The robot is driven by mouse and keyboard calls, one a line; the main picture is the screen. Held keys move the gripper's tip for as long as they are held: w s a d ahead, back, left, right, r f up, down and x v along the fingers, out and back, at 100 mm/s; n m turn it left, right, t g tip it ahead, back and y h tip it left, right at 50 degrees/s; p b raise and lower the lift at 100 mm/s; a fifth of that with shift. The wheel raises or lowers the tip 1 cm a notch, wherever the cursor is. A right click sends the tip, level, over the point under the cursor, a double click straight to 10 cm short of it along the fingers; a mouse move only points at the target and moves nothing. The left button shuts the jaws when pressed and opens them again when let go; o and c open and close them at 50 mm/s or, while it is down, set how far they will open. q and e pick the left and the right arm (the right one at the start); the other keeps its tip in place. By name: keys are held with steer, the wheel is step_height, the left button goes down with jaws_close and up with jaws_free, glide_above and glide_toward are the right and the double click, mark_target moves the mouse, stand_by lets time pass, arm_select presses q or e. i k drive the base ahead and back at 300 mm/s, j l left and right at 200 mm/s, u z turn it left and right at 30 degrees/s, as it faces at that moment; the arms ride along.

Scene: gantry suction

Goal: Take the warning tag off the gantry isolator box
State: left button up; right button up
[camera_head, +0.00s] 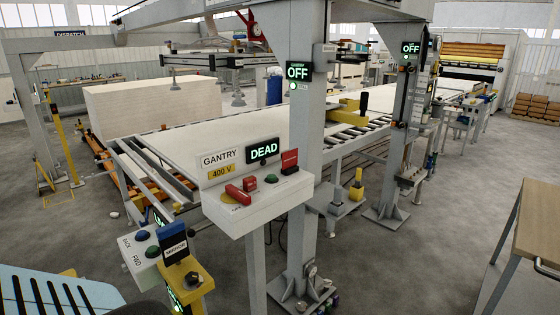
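The gantry isolator box (262,207) is pale grey and stands on a post in the middle of the camera_head view. Its upright plate reads GANTRY and 400 V (221,173), and a display (263,151) reads DEAD. A red handle (238,195) lies at the left of its top, with a small red block (250,184) beside it and a green button (270,180). A small red tag-like piece (289,160) stands at the right end; its print is too small to read, so I cannot tell for certain that it is the warning tag. Neither gripper is in view.
A thick grey column (303,150) with an OFF sign (298,71) stands just behind the box. A control stand with blue buttons (146,245) and a yellow box (186,279) are at the lower left. A wooden table (537,225) is at right. Open floor lies between.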

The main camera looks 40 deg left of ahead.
mark_target(289, 159)
steer(key=i+l+u, duration=0.1)
steer(key=i+u, duration=0.3)
steer(key=i+l+u, duration=0.25)
steer(key=u, duration=0.2)
steer(key=i+l+u, duration=0.65)
steer(key=l+u, duration=0.2)
steer(key=i+l+u, duration=0.25)
steer(key=l, duration=0.15)
steer(key=l+u, duration=0.2)
steer(key=l, duration=0.2)
